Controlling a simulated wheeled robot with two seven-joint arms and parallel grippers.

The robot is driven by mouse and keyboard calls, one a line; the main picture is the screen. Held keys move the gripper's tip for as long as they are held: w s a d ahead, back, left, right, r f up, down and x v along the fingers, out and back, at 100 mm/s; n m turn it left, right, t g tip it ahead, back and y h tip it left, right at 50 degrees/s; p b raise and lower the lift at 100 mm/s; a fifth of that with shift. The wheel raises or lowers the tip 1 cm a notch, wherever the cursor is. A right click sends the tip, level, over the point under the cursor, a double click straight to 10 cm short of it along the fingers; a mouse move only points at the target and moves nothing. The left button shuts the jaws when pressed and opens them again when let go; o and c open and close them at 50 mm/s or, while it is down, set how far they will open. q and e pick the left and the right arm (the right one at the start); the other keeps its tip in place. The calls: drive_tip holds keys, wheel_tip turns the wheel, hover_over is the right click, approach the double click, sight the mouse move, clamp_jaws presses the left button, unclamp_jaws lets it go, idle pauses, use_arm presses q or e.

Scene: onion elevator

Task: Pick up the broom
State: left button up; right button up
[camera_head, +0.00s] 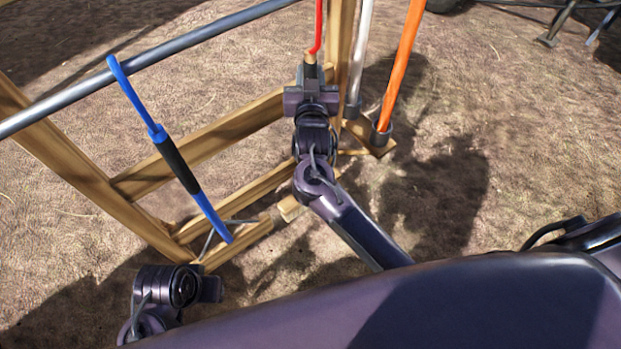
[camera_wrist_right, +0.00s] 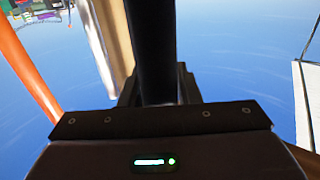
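A red-handled tool (camera_head: 318,28) with a dark lower grip stands at the wooden rack; its ends are out of view, so I cannot tell if it is the broom. My right gripper (camera_head: 310,73) is at that dark grip. In the right wrist view, a black shaft (camera_wrist_right: 151,45) fills the space between the fingers of this gripper (camera_wrist_right: 157,92), which appears shut on it. My left arm's end shows at the lower left in the head view; its fingertips cannot be made out. No broom bristles show in either view.
A wooden rack (camera_head: 205,142) with a grey metal rail (camera_head: 190,40) stands ahead. A blue tool (camera_head: 178,160) with a black grip leans at the left. An orange pole (camera_head: 401,60) and a white pole (camera_head: 360,55) stand at the right. Bare ground lies farther right.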

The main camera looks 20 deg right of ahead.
clamp_jaws()
drive_tip(key=shift+r, duration=0.15)
